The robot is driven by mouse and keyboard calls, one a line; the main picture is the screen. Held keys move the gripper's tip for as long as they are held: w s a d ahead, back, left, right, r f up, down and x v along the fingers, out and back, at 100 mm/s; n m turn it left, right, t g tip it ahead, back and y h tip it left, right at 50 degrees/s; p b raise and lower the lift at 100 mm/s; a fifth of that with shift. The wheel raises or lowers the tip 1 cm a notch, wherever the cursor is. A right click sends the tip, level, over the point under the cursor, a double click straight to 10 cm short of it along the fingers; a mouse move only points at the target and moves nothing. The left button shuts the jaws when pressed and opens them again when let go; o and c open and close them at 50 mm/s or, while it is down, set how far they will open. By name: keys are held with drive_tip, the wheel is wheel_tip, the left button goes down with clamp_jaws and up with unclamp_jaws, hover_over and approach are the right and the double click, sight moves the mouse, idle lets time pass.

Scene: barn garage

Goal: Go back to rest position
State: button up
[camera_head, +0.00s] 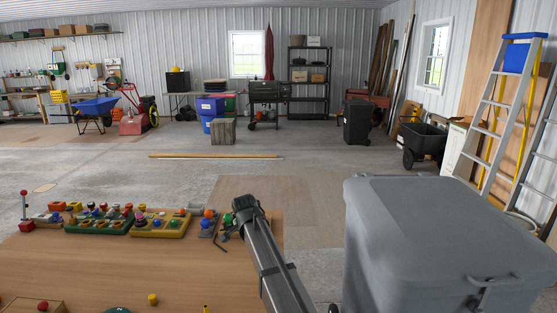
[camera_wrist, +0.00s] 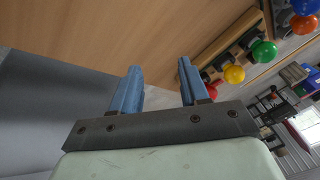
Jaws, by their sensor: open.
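My gripper (camera_wrist: 160,68) shows in the wrist view with its two blue fingers apart and nothing between them. The tan wooden tabletop (camera_wrist: 105,35) fills the view beyond the fingers, and I cannot tell the distance to it. In the head view my arm reaches up from the lower right over the table's right end. My fingers are not clear there.
A large grey bin (camera_head: 420,240) stands close to the right of my arm. A green tray (camera_head: 98,228) and a yellow tray (camera_head: 160,229) hold coloured pieces along the table's far edge. A yellow piece (camera_head: 153,299) lies near the front. The table's middle is mostly clear.

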drive_tip(key=d+f, duration=0.5)
drive_tip(key=d, duration=0.5)
drive_tip(key=d+f, duration=0.5)
drive_tip(key=d, duration=0.4)
drive_tip(key=s+d+f+g, duration=0.2)
drive_tip(key=s+d+f, duration=0.35)
drive_tip(key=f, duration=0.45)
drive_tip(key=s+d+f+n+g, duration=0.2)
drive_tip(key=s+f+n+g, duration=0.25)
drive_tip(key=s+f, duration=1.8)
drive_tip(key=s+f+n+g, duration=0.1)
drive_tip(key=s+f+g, duration=0.1)
drive_tip(key=s, duration=1.3)
drive_tip(key=s+f+n+g, duration=0.2)
drive_tip(key=s+f+g, duration=0.1)
drive_tip(key=s, duration=1.3)
drive_tip(key=shift+d+f, duration=0.25)
drive_tip(key=shift+f, duration=0.55)
